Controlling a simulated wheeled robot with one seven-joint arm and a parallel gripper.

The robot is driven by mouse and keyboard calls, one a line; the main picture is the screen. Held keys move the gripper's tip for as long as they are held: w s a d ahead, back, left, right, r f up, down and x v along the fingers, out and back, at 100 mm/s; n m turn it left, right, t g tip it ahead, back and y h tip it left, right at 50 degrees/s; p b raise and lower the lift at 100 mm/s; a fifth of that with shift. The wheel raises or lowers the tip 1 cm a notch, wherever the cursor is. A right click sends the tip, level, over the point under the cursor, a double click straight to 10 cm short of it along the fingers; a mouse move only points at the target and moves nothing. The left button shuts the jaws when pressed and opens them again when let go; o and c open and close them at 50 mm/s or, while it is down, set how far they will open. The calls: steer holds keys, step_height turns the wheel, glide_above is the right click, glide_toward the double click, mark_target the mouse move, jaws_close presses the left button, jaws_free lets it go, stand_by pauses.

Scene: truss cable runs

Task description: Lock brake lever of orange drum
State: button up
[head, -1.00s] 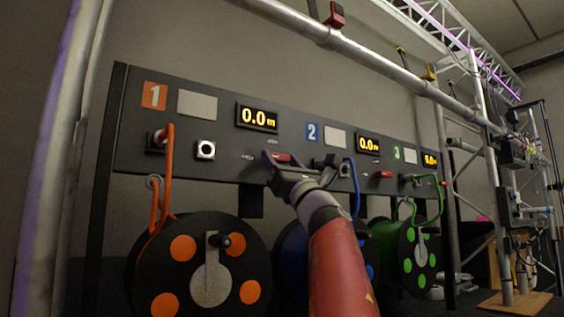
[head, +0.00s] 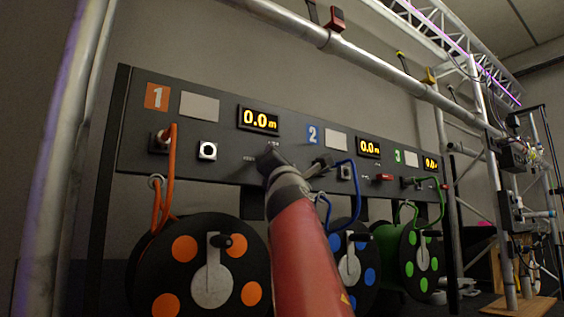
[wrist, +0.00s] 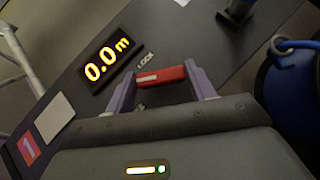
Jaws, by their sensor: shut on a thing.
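The orange drum (head: 184,248), black with orange discs, hangs under section 1 of the panel at lower left in the head view. Its brake lever (wrist: 160,77), a red bar, shows in the wrist view between my fingers, close to the LOCK label (wrist: 146,60). My gripper (wrist: 161,87) is shut on the lever, one finger at each end. In the head view my gripper (head: 274,154) is at the panel between the section 1 display and the 2 label, and my own wrist hides the lever there. The lever's pivot is hidden.
The dark panel (head: 225,168) also carries the section 1 display (head: 259,119) reading 0.0 m. A blue cable (head: 354,185) and another red lever (head: 384,177) lie to the right. The blue drum (head: 350,262) and green drum (head: 410,258) hang below. A metal pipe (head: 345,46) crosses above.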

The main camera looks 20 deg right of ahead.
steer(key=shift+a+r+m+g+h+p, duration=0.1)
steer(key=shift+m+g+h+p, duration=0.55)
steer(key=shift+m+g, duration=0.65)
steer(key=shift+d+r+m+g+h+p, duration=0.15)
steer(key=shift+m+g+h+p, duration=0.5)
steer(key=shift+m, duration=1.2)
steer(key=shift+a+r+m+g+h+p, duration=0.15)
steer(key=shift+m+g+h+p, duration=0.15)
steer(key=shift+m+g+p, duration=0.9)
steer(key=shift+m+g, duration=0.45)
steer(key=shift+m, duration=0.3)
steer(key=o, duration=1)
steer(key=shift+b+v, duration=2.2)
steer(key=shift+v, duration=1.65)
